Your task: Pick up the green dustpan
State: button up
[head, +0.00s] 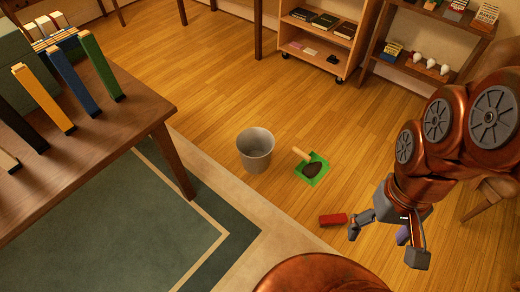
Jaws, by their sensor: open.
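The green dustpan (321,165) lies on the wooden floor near the middle of the head view. A light wooden piece like a handle (301,154) sticks up at its left side, and a dark brown patch lies in its pan. My gripper (385,246) hangs at the lower right of the dustpan, in front of it and apart from it.
A grey bucket (255,153) stands just left of the dustpan. A red block (332,219) lies on the floor close to my gripper's left finger. A desk (135,128) with books is at left, by a green rug (120,225). Shelves (330,71) stand behind; floor between is clear.

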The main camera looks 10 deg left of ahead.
aim_at(313, 167)
jog(key=z, duration=0.15)
jog(key=k, duration=0.35)
jog(key=u, duration=1.25)
jog(key=i, duration=2.3)
jog(key=z, duration=0.9)
